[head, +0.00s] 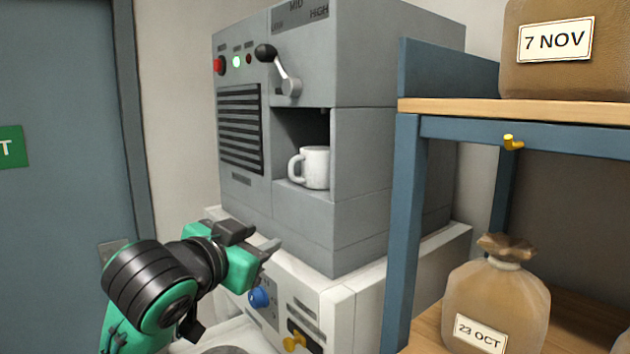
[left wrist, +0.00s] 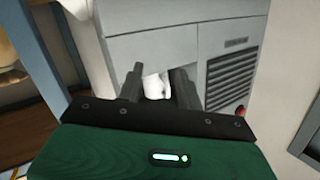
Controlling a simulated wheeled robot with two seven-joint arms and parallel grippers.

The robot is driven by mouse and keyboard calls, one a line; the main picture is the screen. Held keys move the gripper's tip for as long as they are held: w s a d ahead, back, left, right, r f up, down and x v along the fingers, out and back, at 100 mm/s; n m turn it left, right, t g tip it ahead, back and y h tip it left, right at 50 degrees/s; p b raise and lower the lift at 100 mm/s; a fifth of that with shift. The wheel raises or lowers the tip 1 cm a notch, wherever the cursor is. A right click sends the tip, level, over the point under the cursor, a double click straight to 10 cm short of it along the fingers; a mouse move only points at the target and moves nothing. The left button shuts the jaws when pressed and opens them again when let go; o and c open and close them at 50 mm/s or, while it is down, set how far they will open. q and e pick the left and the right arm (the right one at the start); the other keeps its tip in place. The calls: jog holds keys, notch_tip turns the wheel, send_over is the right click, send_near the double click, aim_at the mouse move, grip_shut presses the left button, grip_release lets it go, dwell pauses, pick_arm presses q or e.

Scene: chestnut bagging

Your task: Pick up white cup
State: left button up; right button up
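The white cup (head: 314,167) stands upright in the open recess of the grey machine (head: 290,219), its handle turned to the left. My left gripper (head: 254,240) is below and to the left of the recess, in front of the machine, apart from the cup. In the left wrist view the fingers (left wrist: 160,84) are spread, and part of the cup (left wrist: 153,83) shows beyond them, between the two. The fingers hide some of the cup there. My right gripper does not show in either view.
A blue shelf frame (head: 402,220) with a wooden top board stands right of the machine, bearing brown sacks (head: 497,305). A lever (head: 281,70) sticks out above the recess. A white base unit (head: 345,290) with knobs is below. A blue-grey door (head: 60,200) is at the left.

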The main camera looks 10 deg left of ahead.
pick_arm(q)
jog(key=t, duration=0.2)
send_near(291, 163)
jog(key=shift+m, duration=0.4)
jog(key=w+p, duration=0.4)
jog(key=w+d+p, duration=0.1)
jog(key=w+p, duration=0.2)
jog(key=shift+r, duration=0.25)
jog(key=shift+w+d+f+p, duration=0.2)
jog(key=shift+w+p, duration=0.1)
jog(key=shift+w, duration=0.35)
grip_shut()
